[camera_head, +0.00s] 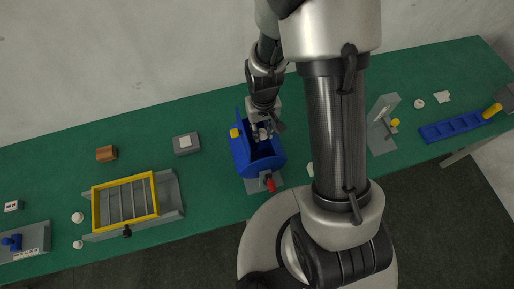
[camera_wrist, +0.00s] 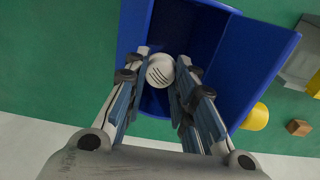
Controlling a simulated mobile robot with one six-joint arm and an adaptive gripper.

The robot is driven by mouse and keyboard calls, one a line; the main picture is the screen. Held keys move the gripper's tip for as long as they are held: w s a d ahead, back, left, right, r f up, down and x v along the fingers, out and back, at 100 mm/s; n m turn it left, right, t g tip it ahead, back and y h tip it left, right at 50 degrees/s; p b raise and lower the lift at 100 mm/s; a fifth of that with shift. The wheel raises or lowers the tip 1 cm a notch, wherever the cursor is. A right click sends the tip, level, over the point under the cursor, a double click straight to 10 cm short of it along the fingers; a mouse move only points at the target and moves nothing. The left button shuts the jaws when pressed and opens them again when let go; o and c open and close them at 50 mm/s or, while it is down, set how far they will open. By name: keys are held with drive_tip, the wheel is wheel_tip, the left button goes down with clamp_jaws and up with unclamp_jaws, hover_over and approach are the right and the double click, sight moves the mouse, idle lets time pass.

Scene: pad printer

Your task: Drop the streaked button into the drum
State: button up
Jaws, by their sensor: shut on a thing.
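The blue drum (camera_head: 243,160) stands on a grey base near the middle of the green bench, its mouth open. In the wrist view its blue wall (camera_wrist: 231,60) surrounds a dark inside. My gripper (camera_head: 263,133) is over the drum's opening, pointing down. In the wrist view my gripper (camera_wrist: 161,76) is shut on the streaked button (camera_wrist: 160,69), a white round piece with dark slanting streaks on its face. The button is held between the fingertips over the drum's mouth. Its height above the drum floor is hard to tell.
A red-handled crank (camera_head: 270,183) sits at the drum's front. A yellow-framed rack (camera_head: 124,202) stands to the left, with white round pieces (camera_head: 77,217) beside it. A brown block (camera_head: 106,153) and a grey pad (camera_head: 186,143) lie behind. A blue tray (camera_head: 452,127) lies far right.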

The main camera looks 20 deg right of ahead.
drive_tip(key=o, duration=0.8)
wheel_tip(320, 180, up, 12)
idle(0.3)
drive_tip(key=shift+r, duration=0.15)
idle(0.3)
drive_tip(key=s+r+t+b, duration=0.2)
drive_tip(key=s+b, duration=0.3)
drive_tip(key=s, duration=0.2)
drive_tip(key=s+r+t+b, duration=0.2)
drive_tip(key=s+r+b, duration=0.1)
drive_tip(key=s+b, duration=0.3)
drive_tip(key=shift+s+r+t, duration=0.3)
drive_tip(key=shift+s, duration=0.8)
